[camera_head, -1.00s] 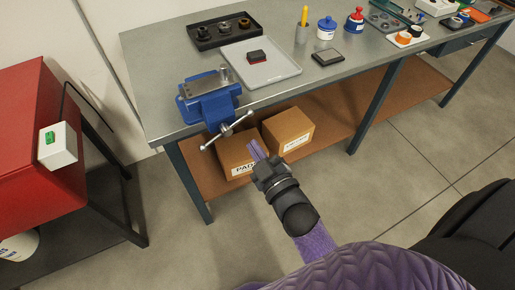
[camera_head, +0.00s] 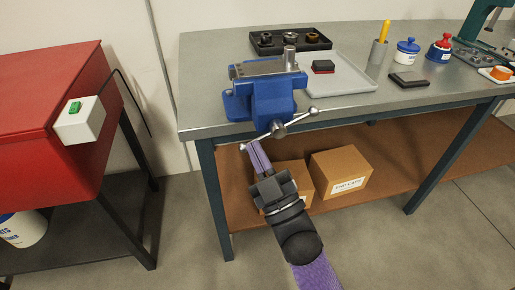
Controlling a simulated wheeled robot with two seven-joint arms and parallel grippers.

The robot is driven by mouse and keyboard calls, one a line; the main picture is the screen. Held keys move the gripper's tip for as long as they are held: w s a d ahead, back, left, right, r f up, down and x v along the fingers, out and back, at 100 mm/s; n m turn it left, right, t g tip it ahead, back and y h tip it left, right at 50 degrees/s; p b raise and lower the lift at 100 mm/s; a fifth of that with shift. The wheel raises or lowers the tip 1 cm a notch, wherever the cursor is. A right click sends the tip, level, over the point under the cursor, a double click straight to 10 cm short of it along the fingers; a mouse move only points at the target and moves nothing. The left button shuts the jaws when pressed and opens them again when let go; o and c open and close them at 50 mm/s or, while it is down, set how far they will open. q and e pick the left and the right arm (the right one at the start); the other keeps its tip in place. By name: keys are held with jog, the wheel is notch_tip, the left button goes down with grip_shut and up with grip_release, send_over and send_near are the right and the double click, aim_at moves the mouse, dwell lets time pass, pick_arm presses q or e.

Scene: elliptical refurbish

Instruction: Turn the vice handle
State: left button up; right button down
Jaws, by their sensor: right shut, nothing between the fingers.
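The blue vice (camera_head: 268,100) is mounted at the front left edge of the metal workbench. Its silver handle (camera_head: 293,123) is a bar with knobbed ends, slanting from lower left to upper right across the front of the vice. My right gripper (camera_head: 256,150) is shut and empty, with its purple fingers pointing up at the lower left end of the handle. The fingertips are very near that end in the picture; I cannot tell whether they touch it. My left gripper is not in view.
The workbench (camera_head: 205,80) carries a grey tray (camera_head: 350,82), a black parts tray (camera_head: 318,42) and several pots. Cardboard boxes (camera_head: 340,172) sit on its lower shelf, behind my right gripper. A red cabinet (camera_head: 50,130) stands at left, with open floor between.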

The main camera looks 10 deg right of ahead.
jog(key=w+b, duration=0.1)
jog(key=w+f, duration=0.1)
jog(key=w+f+b, duration=0.1)
jog(key=shift+w+d+b, duration=0.35)
